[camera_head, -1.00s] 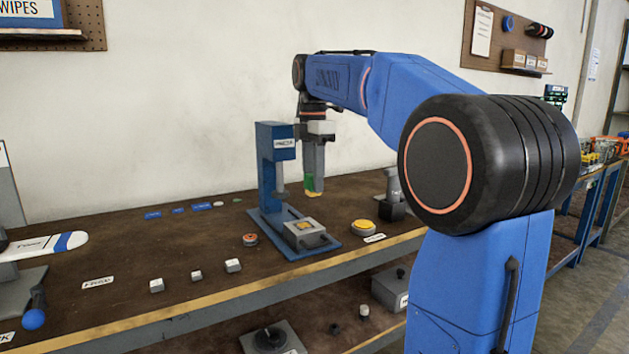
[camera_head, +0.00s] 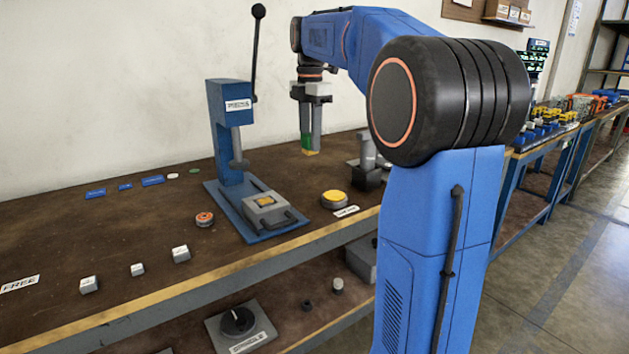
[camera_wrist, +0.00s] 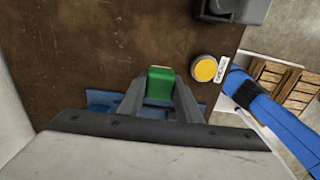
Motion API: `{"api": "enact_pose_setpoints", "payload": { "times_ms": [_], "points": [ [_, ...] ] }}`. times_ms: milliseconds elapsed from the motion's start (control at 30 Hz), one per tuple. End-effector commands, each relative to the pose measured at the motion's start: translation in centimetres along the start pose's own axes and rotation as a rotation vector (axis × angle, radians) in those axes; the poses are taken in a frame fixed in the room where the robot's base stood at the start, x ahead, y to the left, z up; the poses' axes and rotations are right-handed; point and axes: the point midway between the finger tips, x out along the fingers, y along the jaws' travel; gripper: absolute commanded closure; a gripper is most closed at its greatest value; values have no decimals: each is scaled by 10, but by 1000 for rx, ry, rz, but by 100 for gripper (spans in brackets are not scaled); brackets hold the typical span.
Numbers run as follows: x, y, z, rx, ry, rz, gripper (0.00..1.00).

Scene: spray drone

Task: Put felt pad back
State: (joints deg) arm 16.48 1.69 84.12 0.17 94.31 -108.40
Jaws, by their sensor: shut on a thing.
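My gripper (camera_head: 311,146) is shut on a green block with a yellow lower part (camera_head: 308,150). It holds the block in the air above the bench, to the right of the blue press. In the wrist view the green block (camera_wrist: 160,83) sits between the two fingers. I cannot tell whether this block is or carries the felt pad. A yellow round pad in a grey holder (camera_head: 335,199) stands on the bench below and right of my gripper. It also shows in the wrist view (camera_wrist: 204,69), right of the fingers, with a label beside it.
The blue press (camera_head: 231,135) has a tall lever and a grey fixture with a yellow square. An orange-topped disc (camera_head: 204,219) and several small white blocks lie to its left. A grey post on a dark base (camera_head: 369,170) stands right of my gripper. The left bench top is mostly clear.

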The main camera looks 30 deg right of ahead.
Motion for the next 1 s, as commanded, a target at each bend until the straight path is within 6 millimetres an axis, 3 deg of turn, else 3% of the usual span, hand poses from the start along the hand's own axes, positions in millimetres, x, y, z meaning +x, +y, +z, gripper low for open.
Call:
{"api": "enact_pose_setpoints", "payload": {
  "times_ms": [400,1000],
  "points": [
    [52,0,4,-1,0,0,90],
    [102,0,4,0,0,1,90]
  ]
}}
